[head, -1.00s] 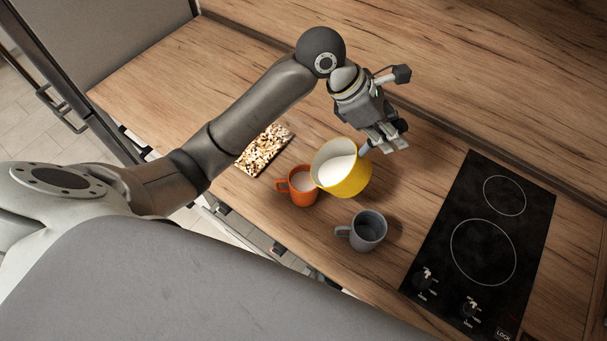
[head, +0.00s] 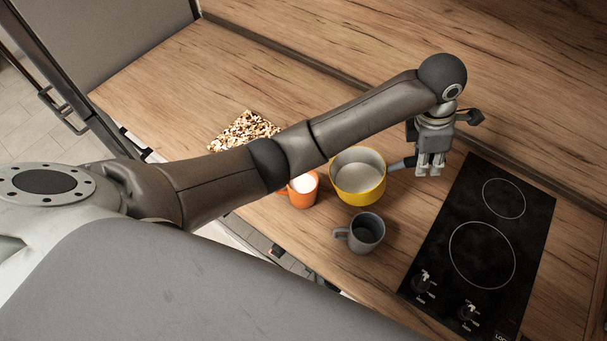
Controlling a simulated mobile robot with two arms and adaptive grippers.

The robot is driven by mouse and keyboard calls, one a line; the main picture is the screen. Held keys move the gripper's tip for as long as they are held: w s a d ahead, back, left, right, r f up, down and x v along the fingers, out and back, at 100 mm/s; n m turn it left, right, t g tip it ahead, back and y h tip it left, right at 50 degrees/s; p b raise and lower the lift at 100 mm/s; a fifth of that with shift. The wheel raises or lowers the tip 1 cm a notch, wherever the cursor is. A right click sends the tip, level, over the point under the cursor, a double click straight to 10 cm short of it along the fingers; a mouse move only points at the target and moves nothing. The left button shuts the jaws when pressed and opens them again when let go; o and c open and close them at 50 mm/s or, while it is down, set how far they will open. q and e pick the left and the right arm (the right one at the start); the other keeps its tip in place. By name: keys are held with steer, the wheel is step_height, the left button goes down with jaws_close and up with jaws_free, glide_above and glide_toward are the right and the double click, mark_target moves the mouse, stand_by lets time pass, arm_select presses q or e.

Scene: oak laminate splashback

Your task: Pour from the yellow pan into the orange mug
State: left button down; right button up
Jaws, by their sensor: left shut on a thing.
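The yellow pan (head: 361,193) is upright, just right of the orange mug, with a pale inside; whether it rests on the counter or hangs slightly above it I cannot tell. My left gripper (head: 430,168) is shut on the pan's dark handle, at the pan's right side. The orange mug (head: 302,199) stands upright with white contents showing. My left forearm hides part of its rim and its left side. My right gripper is not in view.
A grey mug (head: 366,231) stands just in front of the pan. A black cooktop (head: 482,245) lies to the right. A speckled nutty-looking board (head: 243,131) lies at the back left, partly behind my arm. The wooden counter (head: 190,85) is clear at the far left.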

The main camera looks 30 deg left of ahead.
arm_select(q)
steer(key=shift+w+d+f+y, duration=0.1)
steer(key=shift+w+d+y, duration=0.15)
steer(key=shift+d, duration=0.2)
steer(key=shift+w+d+f+y, duration=0.1)
steer(key=shift+d+y, duration=0.25)
steer(key=shift+d, duration=0.05)
steer(key=shift+w+d+f+g+y, duration=0.25)
steer(key=shift+d+f+y, duration=0.15)
steer(key=shift+d+f, duration=0.15)
steer(key=shift+w+d+f+g+y, duration=0.25)
steer(key=shift+d+f+y, duration=0.15)
steer(key=shift+d, duration=0.15)
steer(key=shift+s+f, duration=0.1)
steer(key=shift+f, duration=0.05)
